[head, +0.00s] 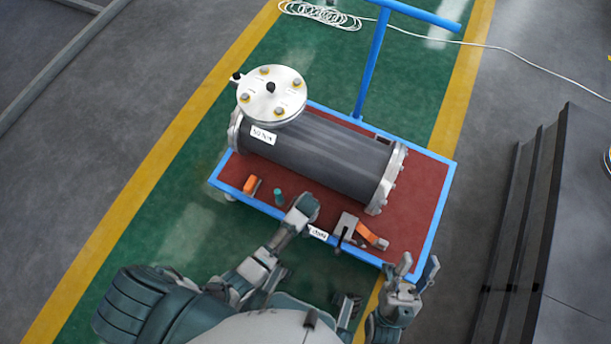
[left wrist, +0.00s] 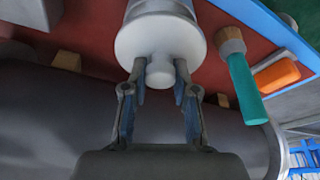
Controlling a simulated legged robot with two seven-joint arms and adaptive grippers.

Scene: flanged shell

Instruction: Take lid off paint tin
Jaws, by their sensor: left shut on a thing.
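In the left wrist view a pale cylinder, which looks like the paint tin (left wrist: 160,7), ends in a wide white round lid (left wrist: 137,45) with a small knob (left wrist: 160,73). My left gripper (left wrist: 161,75) is shut on the knob, one finger on each side. The lid meets the tin with no gap that I can see. In the head view my left gripper (head: 303,207) is over the front of the cart, and its hand hides the tin. My right gripper (head: 416,272) is open and empty, just off the cart's front right corner.
The blue-edged cart (head: 447,190) carries a large dark flanged cylinder (head: 315,150) with a white round flange plate (head: 271,92). A teal-handled brush (left wrist: 245,88), an orange block (left wrist: 277,75) and an orange-handled tool (head: 366,234) lie nearby. Dark steps (head: 520,220) stand at right.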

